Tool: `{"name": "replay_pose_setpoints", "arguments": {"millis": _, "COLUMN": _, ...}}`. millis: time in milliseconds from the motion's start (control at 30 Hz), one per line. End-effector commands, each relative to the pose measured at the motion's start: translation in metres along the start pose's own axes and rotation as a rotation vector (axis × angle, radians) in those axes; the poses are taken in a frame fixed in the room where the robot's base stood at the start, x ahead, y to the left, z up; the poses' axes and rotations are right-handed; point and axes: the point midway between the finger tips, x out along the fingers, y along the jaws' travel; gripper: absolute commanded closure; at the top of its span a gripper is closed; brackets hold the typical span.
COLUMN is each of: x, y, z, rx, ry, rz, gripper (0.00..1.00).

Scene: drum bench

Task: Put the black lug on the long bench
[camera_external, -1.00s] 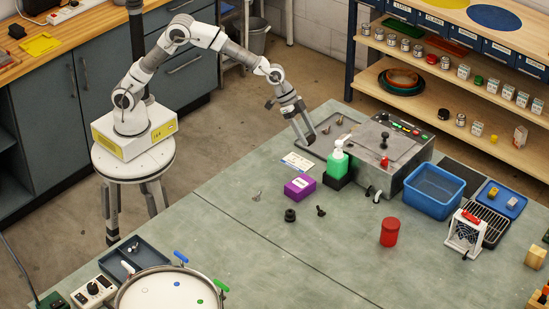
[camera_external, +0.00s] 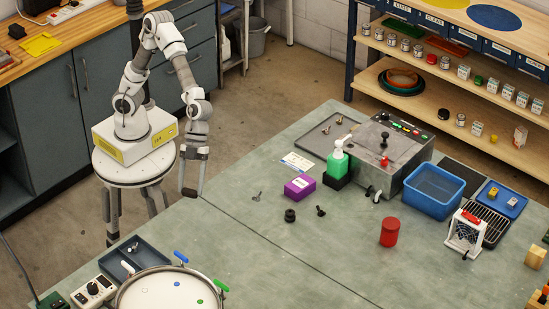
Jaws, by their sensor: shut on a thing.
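My gripper (camera_external: 189,190) points down near the left edge of the long grey-green bench (camera_external: 235,245), just right of the stool that bears my base. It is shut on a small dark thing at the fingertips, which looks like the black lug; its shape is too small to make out. Whether the tips are over the bench or beside its edge is hard to tell. A grey tray (camera_external: 312,143) at the bench's back holds a few small lug-like pieces (camera_external: 327,130).
A small metal piece (camera_external: 257,196), purple box (camera_external: 299,187), black knob-like piece (camera_external: 290,215) and small black piece (camera_external: 321,211) stand mid-bench. A drum (camera_external: 170,290) and blue-grey tray (camera_external: 134,262) are at the front left. The bench between drum and purple box is largely clear.

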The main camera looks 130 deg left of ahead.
Motion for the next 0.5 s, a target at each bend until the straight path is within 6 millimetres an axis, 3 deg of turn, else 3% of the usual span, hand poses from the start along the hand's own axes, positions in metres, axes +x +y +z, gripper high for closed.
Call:
{"name": "replay_pose_setpoints", "arguments": {"millis": 33, "x": 0.005, "y": 0.023, "z": -0.008, "rx": 0.063, "ry": 0.000, "rz": 0.040, "gripper": 0.90}}
{"name": "replay_pose_setpoints", "arguments": {"millis": 100, "x": 0.010, "y": 0.050, "z": -0.017, "rx": 0.141, "ry": 0.000, "rz": 0.090, "gripper": 0.90}}
{"name": "replay_pose_setpoints", "arguments": {"millis": 233, "x": 0.016, "y": 0.088, "z": -0.026, "rx": 0.249, "ry": 0.000, "rz": 0.161, "gripper": 0.90}}
{"name": "replay_pose_setpoints", "arguments": {"millis": 367, "x": 0.018, "y": 0.106, "z": -0.029, "rx": 0.306, "ry": 0.000, "rz": 0.198, "gripper": 0.90}}
{"name": "replay_pose_setpoints", "arguments": {"millis": 500, "x": 0.025, "y": 0.097, "z": -0.021, "rx": 0.319, "ry": 0.002, "rz": 0.209, "gripper": 0.90}}
